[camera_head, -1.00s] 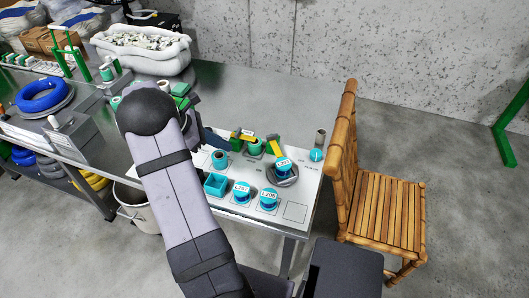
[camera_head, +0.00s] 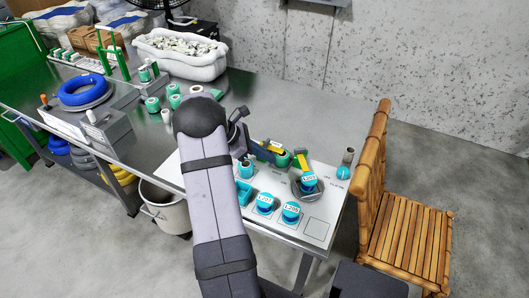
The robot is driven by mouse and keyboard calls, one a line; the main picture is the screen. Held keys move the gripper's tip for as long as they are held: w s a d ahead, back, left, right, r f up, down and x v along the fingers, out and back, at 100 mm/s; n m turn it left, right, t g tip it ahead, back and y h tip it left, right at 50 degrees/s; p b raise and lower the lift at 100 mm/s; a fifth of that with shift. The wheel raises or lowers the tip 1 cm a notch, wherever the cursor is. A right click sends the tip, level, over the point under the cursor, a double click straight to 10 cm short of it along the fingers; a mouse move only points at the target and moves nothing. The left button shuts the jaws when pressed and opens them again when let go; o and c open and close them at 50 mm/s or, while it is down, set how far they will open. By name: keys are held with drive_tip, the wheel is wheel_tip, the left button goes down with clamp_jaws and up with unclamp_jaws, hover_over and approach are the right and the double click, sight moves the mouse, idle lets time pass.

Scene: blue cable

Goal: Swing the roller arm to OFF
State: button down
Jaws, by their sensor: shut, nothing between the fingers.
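My gripper (camera_head: 239,133) is a small dark shape just right of my arm's rounded grey joint, over the back left part of a white board. It is partly hidden by my arm; its fingers look shut and empty. On the board stand a yellow-and-dark arm (camera_head: 268,146) and a yellow-and-green arm (camera_head: 302,158), with a teal roller (camera_head: 283,159) between them. Which of these is the roller arm I cannot tell, and the OFF mark is too small to read. My gripper is left of both, apparently apart from them.
Blue labelled spools (camera_head: 265,204) stand at the board's front, with another labelled spool (camera_head: 309,183) in a grey holder. A teal open box (camera_head: 243,192) is beside my arm. A wooden chair (camera_head: 405,215) is close at the right. Bare steel table (camera_head: 290,105) lies behind the board.

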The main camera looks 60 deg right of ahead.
sight(305, 167)
drive_tip(key=p+x, duration=0.1)
drive_tip(key=x, duration=0.5)
drive_tip(key=shift+s, duration=0.2)
drive_tip(key=shift+s+d+p, duration=0.45)
drive_tip(key=shift+s+d, duration=0.5)
drive_tip(key=shift+s, duration=0.25)
drive_tip(key=shift+s+d+f, duration=0.15)
drive_tip(key=shift+s+d, duration=0.2)
drive_tip(key=shift+s, duration=0.05)
